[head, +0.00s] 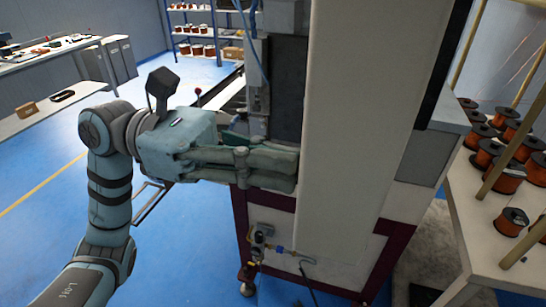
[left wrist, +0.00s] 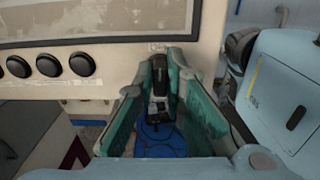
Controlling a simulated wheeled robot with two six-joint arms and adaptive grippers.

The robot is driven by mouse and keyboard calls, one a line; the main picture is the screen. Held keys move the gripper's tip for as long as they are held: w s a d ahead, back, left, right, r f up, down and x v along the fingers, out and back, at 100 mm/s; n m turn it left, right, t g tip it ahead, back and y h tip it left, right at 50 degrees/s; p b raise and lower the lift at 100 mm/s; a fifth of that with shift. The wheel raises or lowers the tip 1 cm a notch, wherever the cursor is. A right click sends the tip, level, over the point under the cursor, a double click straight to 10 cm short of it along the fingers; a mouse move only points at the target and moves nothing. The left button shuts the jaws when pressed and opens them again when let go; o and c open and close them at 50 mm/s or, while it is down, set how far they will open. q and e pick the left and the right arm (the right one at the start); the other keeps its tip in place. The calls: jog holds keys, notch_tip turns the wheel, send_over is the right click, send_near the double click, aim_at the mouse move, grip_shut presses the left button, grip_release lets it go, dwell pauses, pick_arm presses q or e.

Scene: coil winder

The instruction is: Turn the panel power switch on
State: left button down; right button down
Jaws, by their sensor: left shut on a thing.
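The panel power switch (left wrist: 160,82) is a black part at the lower edge of a pale panel (left wrist: 120,60) in the left wrist view. My left gripper (left wrist: 163,65) has its two green-lined fingers on either side of it, shut on it. Whether the switch is on or off cannot be told. In the head view my left gripper (head: 292,170) reaches right to the edge of the machine's tall pale housing (head: 355,120). The switch is hidden there behind the housing and the fingers. My right gripper is in neither view.
Several round black knobs (left wrist: 47,65) sit on the panel left of the fingers. A white table (head: 470,235) with copper wire spools (head: 510,220) stands at the right. Workbenches (head: 60,55) and a spool shelf (head: 195,30) are at the back. Blue floor is open at left.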

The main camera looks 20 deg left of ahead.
pick_arm(q)
jog(key=shift+s+f+m+b, duration=0.1)
jog(key=shift+f+m+b, duration=0.05)
jog(key=shift+m+b, duration=3.75)
jog(key=shift+s+f+m+b, duration=0.15)
jog(key=shift+m+b, duration=2.5)
jog(key=shift+m, duration=2.35)
jog(key=c, duration=1.7)
grip_release()
jog(key=shift+d, duration=0.1)
jog(key=shift+o, duration=0.2)
